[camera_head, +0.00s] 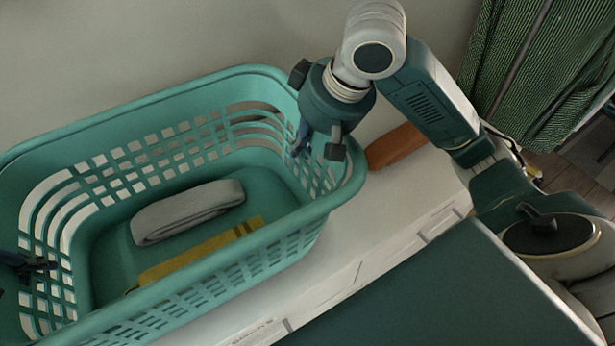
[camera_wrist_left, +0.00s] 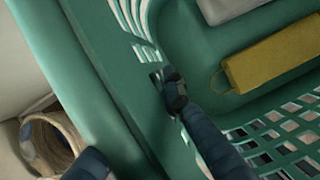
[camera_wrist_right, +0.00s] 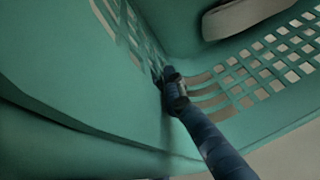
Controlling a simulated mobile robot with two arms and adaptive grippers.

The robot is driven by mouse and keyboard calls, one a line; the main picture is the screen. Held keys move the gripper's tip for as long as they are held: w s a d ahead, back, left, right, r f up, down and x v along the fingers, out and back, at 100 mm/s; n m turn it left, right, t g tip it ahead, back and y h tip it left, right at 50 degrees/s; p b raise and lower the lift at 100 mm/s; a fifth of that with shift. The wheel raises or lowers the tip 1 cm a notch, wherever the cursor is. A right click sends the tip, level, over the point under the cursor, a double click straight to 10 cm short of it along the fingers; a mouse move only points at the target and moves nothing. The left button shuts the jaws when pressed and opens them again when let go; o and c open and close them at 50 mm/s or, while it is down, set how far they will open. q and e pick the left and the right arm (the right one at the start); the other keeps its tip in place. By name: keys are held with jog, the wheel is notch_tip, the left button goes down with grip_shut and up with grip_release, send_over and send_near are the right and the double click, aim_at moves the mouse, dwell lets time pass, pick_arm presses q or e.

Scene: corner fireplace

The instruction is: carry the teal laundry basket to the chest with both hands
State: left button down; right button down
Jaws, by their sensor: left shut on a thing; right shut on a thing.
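The teal laundry basket (camera_head: 262,262) fills the left of the head view, with slotted walls and a wide rim. Inside lie a folded grey cloth (camera_head: 187,211) and a yellow item (camera_head: 200,254) with a dark band. My right gripper (camera_head: 318,145) is shut on the basket's right end wall; one finger shows inside the wall in the right wrist view (camera_wrist_right: 174,90). My left gripper (camera_head: 38,266) is at the left end, mostly cut off; the left wrist view shows its finger (camera_wrist_left: 172,88) inside the basket, shut on that end wall. I cannot tell which surface is the chest.
A white surface (camera_head: 400,194) lies below and beside the basket, with an orange-brown object (camera_head: 395,147) near the basket's right end. A green striped cloth (camera_head: 535,65) hangs at the upper right. A round woven container (camera_wrist_left: 50,142) stands outside the basket in the left wrist view.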

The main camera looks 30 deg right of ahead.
pick_arm(q)
jog(key=shift+a+f+b, duration=0.15)
jog(key=shift+f+b, duration=0.3)
jog(key=shift+f, duration=0.2)
pick_arm(e)
jog(key=shift+d+f, duration=0.15)
jog(key=shift+f, duration=0.45)
pick_arm(q)
jog(key=c, duration=2.3)
grip_release()
jog(key=shift+f, duration=0.2)
pick_arm(e)
jog(key=c, duration=2.3)
grip_release()
jog(key=shift+f, duration=0.25)
pick_arm(q)
jog(key=o, duration=0.4)
jog(key=shift+r, duration=0.15)
pick_arm(e)
jog(key=o, duration=0.4)
jog(key=shift+s+r, duration=0.1)
jog(key=shift+r, duration=0.05)
pick_arm(q)
jog(key=shift+o, duration=0.2)
jog(key=shift+s, duration=0.1)
pick_arm(e)
jog(key=shift+o, duration=0.2)
pick_arm(q)
jog(key=shift+r, duration=0.1)
